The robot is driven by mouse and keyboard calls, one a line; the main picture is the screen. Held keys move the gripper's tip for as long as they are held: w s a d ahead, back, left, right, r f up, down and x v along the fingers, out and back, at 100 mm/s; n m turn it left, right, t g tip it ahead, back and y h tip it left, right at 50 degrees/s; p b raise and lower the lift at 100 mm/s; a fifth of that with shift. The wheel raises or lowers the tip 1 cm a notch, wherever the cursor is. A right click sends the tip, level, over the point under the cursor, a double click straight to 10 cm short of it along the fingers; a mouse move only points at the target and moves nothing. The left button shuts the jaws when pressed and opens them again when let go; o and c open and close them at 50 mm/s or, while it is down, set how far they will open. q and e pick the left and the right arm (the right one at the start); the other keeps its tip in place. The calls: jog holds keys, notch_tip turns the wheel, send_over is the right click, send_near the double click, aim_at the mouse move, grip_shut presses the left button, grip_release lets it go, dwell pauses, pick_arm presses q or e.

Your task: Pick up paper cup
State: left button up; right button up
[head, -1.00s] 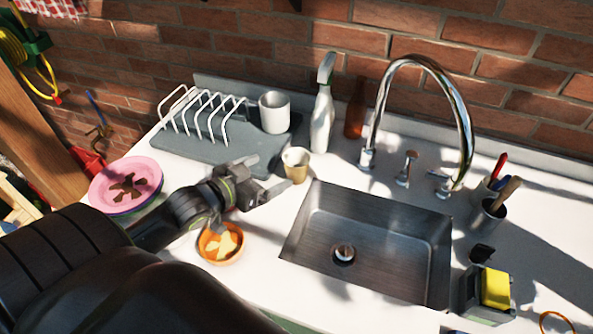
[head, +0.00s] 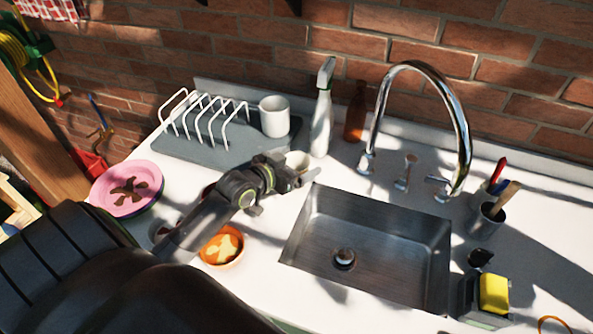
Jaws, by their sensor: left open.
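The paper cup (head: 298,159) stands on the white counter, just behind the sink's back left corner. Only its pale rim and upper part show; my left gripper hides the rest. My left gripper (head: 301,176) is open and right at the cup, with its fingers in front of and beside it. I cannot tell whether the fingers touch the cup. My right gripper is not in view.
A white mug (head: 274,116) and a white rack (head: 205,120) stand on a grey mat behind. A spray bottle (head: 321,125) and brown bottle (head: 356,112) stand close behind the cup. The sink (head: 375,235) opens to the right. An orange bowl (head: 222,245) lies below my arm.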

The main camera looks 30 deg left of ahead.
pick_arm(q)
jog(key=shift+c, duration=0.2)
jog(key=c, duration=1)
